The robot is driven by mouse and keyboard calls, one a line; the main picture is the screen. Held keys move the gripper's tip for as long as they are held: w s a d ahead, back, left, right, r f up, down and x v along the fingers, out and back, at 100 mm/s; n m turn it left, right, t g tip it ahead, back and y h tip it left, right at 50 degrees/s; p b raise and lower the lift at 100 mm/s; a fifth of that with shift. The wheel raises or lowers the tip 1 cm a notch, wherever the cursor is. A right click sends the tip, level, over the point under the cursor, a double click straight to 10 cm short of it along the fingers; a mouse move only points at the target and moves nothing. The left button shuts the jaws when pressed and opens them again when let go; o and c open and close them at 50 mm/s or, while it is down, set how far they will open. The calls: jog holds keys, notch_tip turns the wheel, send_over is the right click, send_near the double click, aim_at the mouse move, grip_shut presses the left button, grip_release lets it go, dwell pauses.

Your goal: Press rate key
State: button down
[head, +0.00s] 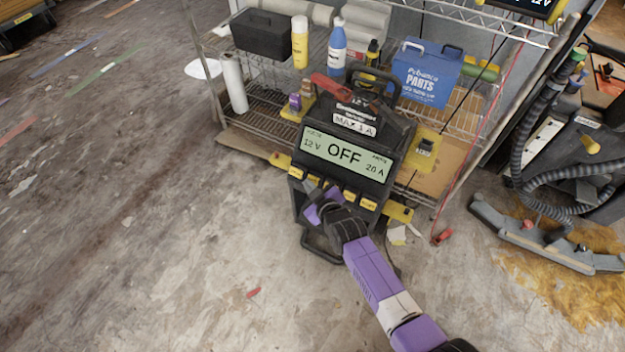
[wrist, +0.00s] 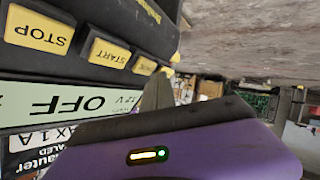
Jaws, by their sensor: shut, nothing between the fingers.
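A black battery charger (head: 340,118) stands in front of the wire shelf. Its display (head: 345,153) reads "12 V", "OFF" and "20 A". A row of yellow keys runs below the display. In the wrist view, seen upside down, are the STOP key (wrist: 38,28), the START key (wrist: 108,51) and a smaller-looking third key (wrist: 145,66) whose label is too blurred to read surely. My purple and black gripper (head: 318,200) is shut and empty at the left-middle of the key row, hiding part of it. In the wrist view its dark fingertip (wrist: 158,92) is close to the farther keys; contact cannot be told.
The wire shelf behind holds a blue parts box (head: 425,72), a black case (head: 264,34), a yellow bottle (head: 300,42) and a blue bottle (head: 337,48). A hose machine (head: 545,225) stands at right. The floor at left is mostly clear.

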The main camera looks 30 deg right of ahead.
jog(key=shift+w+d+f+b, duration=0.45)
jog(key=shift+d+b, duration=0.2)
jog(key=shift+b, duration=0.8)
dwell(1.4)
jog(key=shift+s+a+r+p, duration=0.1)
jog(key=shift+r+p, duration=0.05)
jog(key=shift+p, duration=0.15)
jog(key=shift+s+a+r+p, duration=0.35)
jog(key=shift+a+p, duration=0.2)
jog(key=shift+p, duration=0.4)
jog(key=s+a+r+p, duration=0.2)
jog(key=a, duration=0.1)
jog(key=shift+s+a+r, duration=0.2)
jog(key=shift+s+r, duration=0.05)
jog(key=shift+r, duration=0.05)
dwell(0.9)
